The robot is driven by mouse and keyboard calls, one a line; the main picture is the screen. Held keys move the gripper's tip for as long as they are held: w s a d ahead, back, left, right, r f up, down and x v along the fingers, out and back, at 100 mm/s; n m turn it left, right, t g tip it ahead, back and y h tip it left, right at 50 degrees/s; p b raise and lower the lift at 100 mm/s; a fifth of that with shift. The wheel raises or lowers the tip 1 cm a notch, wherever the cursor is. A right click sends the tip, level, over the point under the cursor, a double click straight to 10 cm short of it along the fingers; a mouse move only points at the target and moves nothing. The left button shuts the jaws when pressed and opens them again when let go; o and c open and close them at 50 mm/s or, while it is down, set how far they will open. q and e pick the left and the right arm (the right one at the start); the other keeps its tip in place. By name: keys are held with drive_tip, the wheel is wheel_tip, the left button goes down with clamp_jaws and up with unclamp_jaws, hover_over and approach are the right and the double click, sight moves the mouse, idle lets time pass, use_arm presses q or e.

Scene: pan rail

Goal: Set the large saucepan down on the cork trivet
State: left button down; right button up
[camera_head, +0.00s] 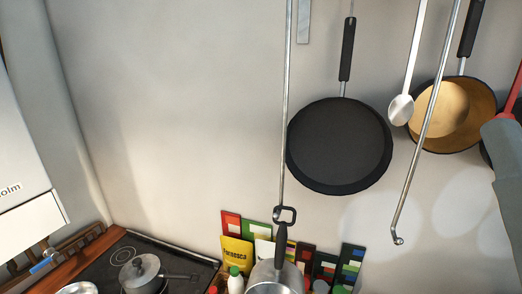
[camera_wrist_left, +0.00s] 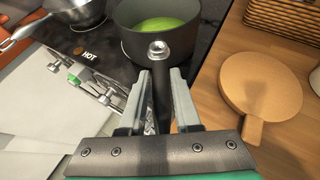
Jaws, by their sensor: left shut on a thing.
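In the left wrist view, a dark grey saucepan (camera_wrist_left: 185,45) with green contents is at the top centre, its handle towards me. My left gripper (camera_wrist_left: 160,78) is shut on that handle. I cannot tell whether the pan's base touches the hob. A round cork-coloured board with a short handle, which looks like the cork trivet (camera_wrist_left: 262,80), lies on the wooden counter to the pan's right. Its top is bare. I cannot make out my left gripper in the head view. My right gripper is not in view.
A metal pan (camera_wrist_left: 72,10) stands left of the saucepan. A wicker basket (camera_wrist_left: 285,15) stands behind the trivet. In the head view, a black frying pan (camera_head: 340,145) and other utensils hang before the wall. Packets (camera_head: 237,250) and a lidded pan (camera_head: 145,272) are below.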

use_arm(q)
drive_tip(key=shift+a+r, duration=0.15)
drive_tip(key=shift+r, duration=0.1)
drive_tip(key=shift+r+p, duration=1.45)
drive_tip(key=shift+p, duration=0.15)
drive_tip(key=shift+t, duration=0.3)
